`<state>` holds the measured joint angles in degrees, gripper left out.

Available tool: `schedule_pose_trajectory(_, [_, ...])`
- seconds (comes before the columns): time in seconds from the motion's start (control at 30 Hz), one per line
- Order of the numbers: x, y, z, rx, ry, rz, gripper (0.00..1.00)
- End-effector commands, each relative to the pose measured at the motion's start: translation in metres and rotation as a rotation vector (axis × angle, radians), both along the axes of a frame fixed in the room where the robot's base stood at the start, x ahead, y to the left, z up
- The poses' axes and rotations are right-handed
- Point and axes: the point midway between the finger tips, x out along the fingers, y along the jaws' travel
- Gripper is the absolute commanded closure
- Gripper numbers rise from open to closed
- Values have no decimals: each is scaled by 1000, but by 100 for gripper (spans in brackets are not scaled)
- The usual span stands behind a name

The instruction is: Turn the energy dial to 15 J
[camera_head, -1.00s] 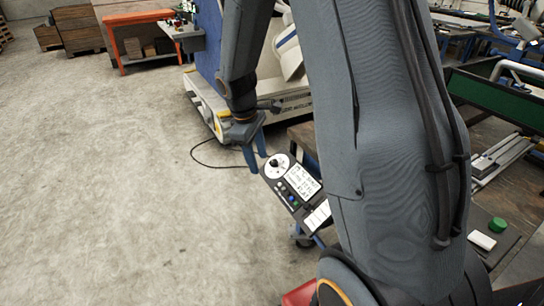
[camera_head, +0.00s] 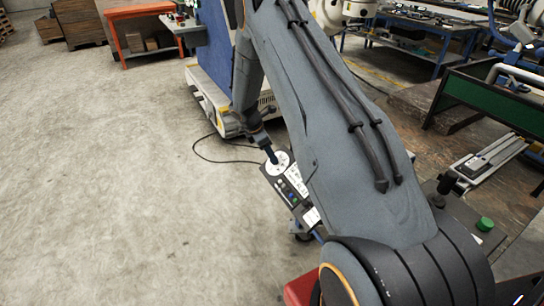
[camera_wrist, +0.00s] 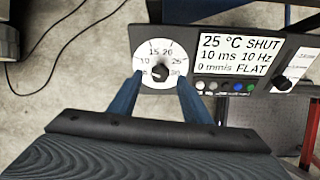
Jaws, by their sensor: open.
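The energy dial (camera_wrist: 160,74) is a round white scale marked up to 30, with a black knob at its centre, on a dark control panel (camera_wrist: 213,66). The knob's pointer is too small to read with certainty. My gripper (camera_wrist: 160,80) is open, its two blue fingers to the left and right of the knob, and nothing is gripped. In the head view my gripper (camera_head: 272,157) is over the white dial (camera_head: 279,168); my fingers and arm partly cover the panel. I cannot tell whether the fingertips touch the dial face.
A white display (camera_wrist: 240,54) reading 25 °C, SHUT, 10 ms, 10 Hz, FLAT is right of the dial, with several coloured buttons (camera_wrist: 225,87) below it. A second knob (camera_wrist: 282,83) is farther right. A black cable (camera_head: 215,158) lies on the open floor at the left.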

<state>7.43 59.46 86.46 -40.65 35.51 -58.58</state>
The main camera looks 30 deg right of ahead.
Motion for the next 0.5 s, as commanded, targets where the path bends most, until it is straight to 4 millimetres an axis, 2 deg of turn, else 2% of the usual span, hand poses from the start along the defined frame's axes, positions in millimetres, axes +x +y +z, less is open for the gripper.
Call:
schedule_pose_trajectory(0.23, [0,-10,-24,0,2,-1,56])
schedule_pose_trajectory(0.5, [1,-12,-29,0,-1,-2,56])
